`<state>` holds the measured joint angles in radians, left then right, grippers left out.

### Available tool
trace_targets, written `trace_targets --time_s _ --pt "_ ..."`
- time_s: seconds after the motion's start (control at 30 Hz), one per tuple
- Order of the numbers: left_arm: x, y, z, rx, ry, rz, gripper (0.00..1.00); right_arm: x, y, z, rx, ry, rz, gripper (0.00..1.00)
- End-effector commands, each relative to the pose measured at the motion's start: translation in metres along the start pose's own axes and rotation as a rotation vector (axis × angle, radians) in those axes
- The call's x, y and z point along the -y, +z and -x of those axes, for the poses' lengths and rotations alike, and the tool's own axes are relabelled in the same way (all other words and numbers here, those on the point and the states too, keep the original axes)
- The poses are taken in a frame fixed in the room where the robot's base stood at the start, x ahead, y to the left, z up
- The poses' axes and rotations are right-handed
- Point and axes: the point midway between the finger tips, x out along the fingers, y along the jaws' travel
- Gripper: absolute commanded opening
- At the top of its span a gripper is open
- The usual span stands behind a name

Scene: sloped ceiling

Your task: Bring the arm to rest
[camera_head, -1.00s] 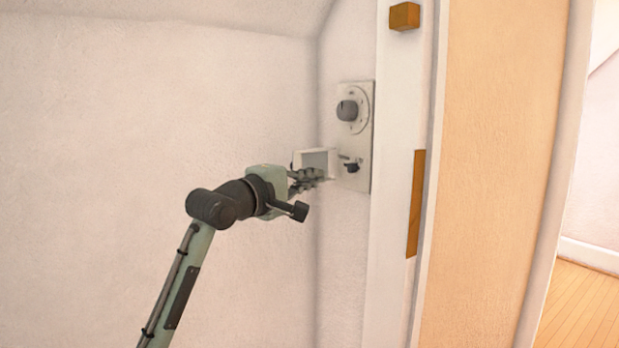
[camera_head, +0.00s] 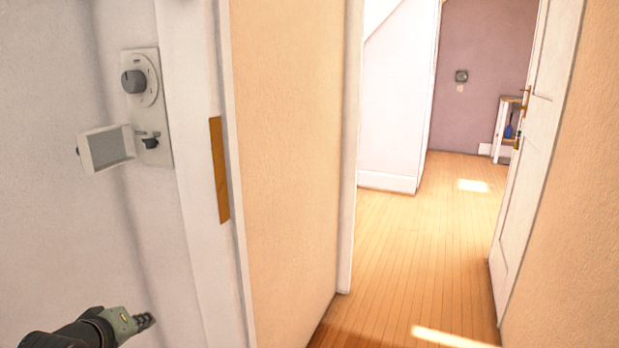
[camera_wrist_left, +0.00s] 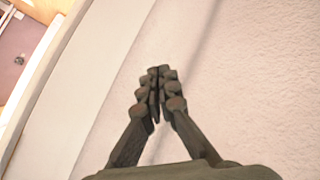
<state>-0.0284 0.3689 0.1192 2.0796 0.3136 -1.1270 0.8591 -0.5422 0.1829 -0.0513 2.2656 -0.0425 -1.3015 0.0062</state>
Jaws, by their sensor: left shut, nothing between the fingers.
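My left gripper (camera_head: 146,321) is low at the left of the head view, in front of the white wall. Its fingers are shut with nothing between them, as the left wrist view (camera_wrist_left: 160,78) also shows. It is well below and apart from the wall panel (camera_head: 148,105), a pale plate with a dark round knob (camera_head: 133,81). A small white flap (camera_head: 106,148) stands open at the panel's lower part, beside a small dark switch (camera_head: 150,141). Most of my left arm is outside the head view. My right gripper is not in view.
A white door frame with a brass strike plate (camera_head: 219,170) stands right of the panel. Beyond it, a doorway opens onto a wooden floor (camera_head: 400,240). A white door (camera_head: 522,150) stands open at the right. A small shelf (camera_head: 507,125) is far back.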

Motion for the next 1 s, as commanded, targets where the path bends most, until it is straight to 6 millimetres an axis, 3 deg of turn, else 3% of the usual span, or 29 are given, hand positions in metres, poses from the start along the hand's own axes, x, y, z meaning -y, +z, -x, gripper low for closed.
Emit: trace_targets --time_s 0.03,0.2,0.3,0.43,0.6,1.0 --pt "0.022 0.035 -0.001 0.058 -0.059 -0.088 0.0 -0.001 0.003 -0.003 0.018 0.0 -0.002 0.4" --pt "0.095 0.142 0.01 0.259 -0.209 -0.431 0.0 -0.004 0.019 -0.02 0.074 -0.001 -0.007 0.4" --pt "0.132 0.197 0.029 0.386 -0.262 -0.614 0.0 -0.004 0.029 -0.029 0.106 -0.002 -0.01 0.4" --pt "0.165 0.249 0.055 0.522 -0.292 -0.796 0.0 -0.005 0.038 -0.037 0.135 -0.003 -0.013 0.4" --pt "0.185 0.28 0.074 0.612 -0.3 -0.914 0.0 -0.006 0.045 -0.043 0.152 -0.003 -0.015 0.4" --pt "0.188 0.283 0.076 0.623 -0.3 -0.929 0.0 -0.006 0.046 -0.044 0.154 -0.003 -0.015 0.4"
